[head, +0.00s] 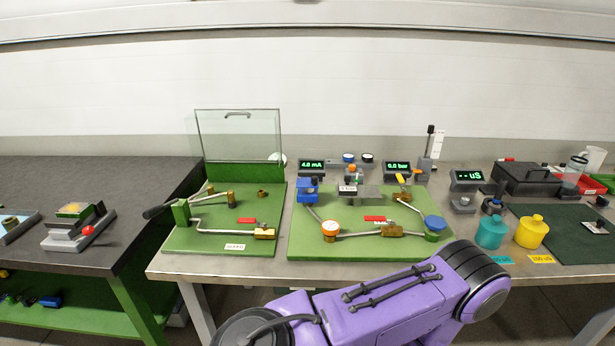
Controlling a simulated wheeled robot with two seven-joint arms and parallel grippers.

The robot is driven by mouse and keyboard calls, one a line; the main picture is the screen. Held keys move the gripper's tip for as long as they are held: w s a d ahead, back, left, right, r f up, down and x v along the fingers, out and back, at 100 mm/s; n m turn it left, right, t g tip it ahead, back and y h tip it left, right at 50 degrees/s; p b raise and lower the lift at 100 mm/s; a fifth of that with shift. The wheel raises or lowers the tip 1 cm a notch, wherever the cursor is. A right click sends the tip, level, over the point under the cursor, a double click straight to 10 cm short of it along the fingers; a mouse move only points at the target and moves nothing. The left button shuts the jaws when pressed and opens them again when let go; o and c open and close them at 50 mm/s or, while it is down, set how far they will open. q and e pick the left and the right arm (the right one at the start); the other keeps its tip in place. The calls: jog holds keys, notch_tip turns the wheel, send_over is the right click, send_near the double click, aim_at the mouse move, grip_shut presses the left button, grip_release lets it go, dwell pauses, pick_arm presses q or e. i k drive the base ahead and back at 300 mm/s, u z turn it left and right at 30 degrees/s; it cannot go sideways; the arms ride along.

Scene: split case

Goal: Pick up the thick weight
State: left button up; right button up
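I cannot pick out a thick weight for certain at this size. A small brass piece (262,194) sits on the left green board (200,243). Two small round pieces, one with a blue top (348,157) and one dark (367,157), stand at the back of the bench between the displays. Neither gripper is in view. A purple arm link of mine crosses the lower middle of the head view, in front of the bench edge, and may hide things behind it.
The right green board (299,247) carries pipes, valves and a small grey platform. A clear cover (238,135) stands upright behind the left board. A teal bottle (489,232) and yellow bottle (532,231) stand at right. A black case (525,178) is behind them.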

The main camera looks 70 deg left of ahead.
aim_at(348, 187)
jog(key=k, duration=0.3)
jog(key=u, duration=1)
